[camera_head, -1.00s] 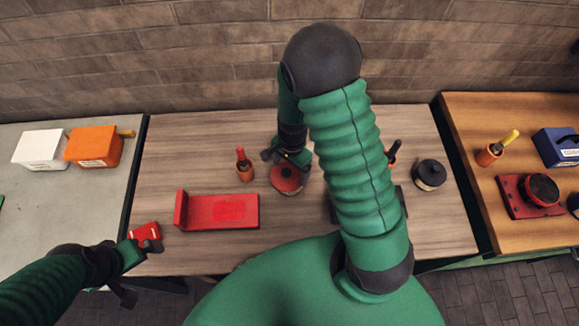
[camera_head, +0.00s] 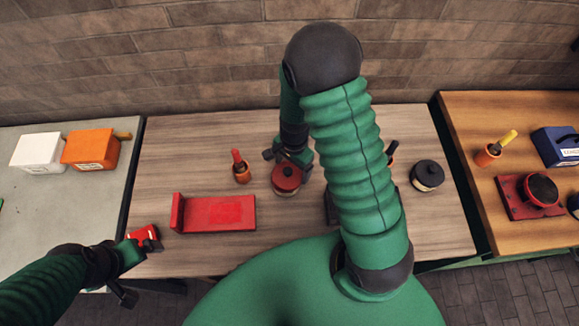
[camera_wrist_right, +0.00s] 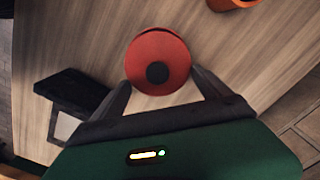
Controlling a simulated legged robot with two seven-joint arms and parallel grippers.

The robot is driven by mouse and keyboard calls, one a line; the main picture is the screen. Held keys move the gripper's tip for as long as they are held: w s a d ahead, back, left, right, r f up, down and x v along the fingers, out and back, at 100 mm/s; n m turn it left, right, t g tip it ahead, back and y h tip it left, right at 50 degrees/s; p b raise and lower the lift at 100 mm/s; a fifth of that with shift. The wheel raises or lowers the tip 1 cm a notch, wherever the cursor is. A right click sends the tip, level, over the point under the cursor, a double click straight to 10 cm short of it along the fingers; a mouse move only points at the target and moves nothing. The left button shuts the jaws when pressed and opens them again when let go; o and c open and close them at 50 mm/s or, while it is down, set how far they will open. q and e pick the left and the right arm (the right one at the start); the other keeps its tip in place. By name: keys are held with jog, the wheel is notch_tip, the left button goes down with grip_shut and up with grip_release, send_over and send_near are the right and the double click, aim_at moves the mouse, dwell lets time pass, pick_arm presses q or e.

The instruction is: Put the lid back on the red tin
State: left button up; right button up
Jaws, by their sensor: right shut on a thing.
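The round red lid (camera_head: 286,176) with a dark knob is at the middle of the wooden bench. It also shows in the right wrist view (camera_wrist_right: 158,48). A pale band of the red tin (camera_head: 285,192) shows just under it; I cannot tell whether the lid is fully seated. My right gripper (camera_head: 291,163) reaches down from behind, its fingers at the lid's sides in the wrist view (camera_wrist_right: 161,82), shut on the lid. My left gripper (camera_head: 137,252) is low at the left, beside a small red object (camera_head: 144,234); its jaws are unclear.
A red L-shaped block (camera_head: 220,214) lies left of the tin. An orange pot with a red-handled tool (camera_head: 242,174) stands close by. A black tin (camera_head: 426,175) stands at the right. My right arm hides part of the bench, including most of a dark object (camera_wrist_right: 74,106).

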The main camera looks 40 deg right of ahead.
jog(key=shift+d, duration=0.3)
jog(key=shift+a, duration=0.55)
pick_arm(q)
jog(key=shift+a+r, duration=0.1)
jog(key=shift+a, duration=0.15)
jog(key=shift+d, duration=0.1)
jog(key=shift+d+r, duration=0.1)
jog(key=shift+d, duration=0.2)
pick_arm(e)
jog(key=shift+d+f, duration=0.1)
pick_arm(q)
jog(key=shift+a, duration=0.15)
jog(key=shift+a+r+p, duration=0.1)
jog(key=shift+r+p, duration=0.05)
jog(key=shift+p, duration=0.2)
pick_arm(e)
jog(key=shift+a, duration=0.35)
jog(key=shift+d, duration=0.15)
jog(key=o, duration=1.2)
jog(key=shift+c, duration=0.2)
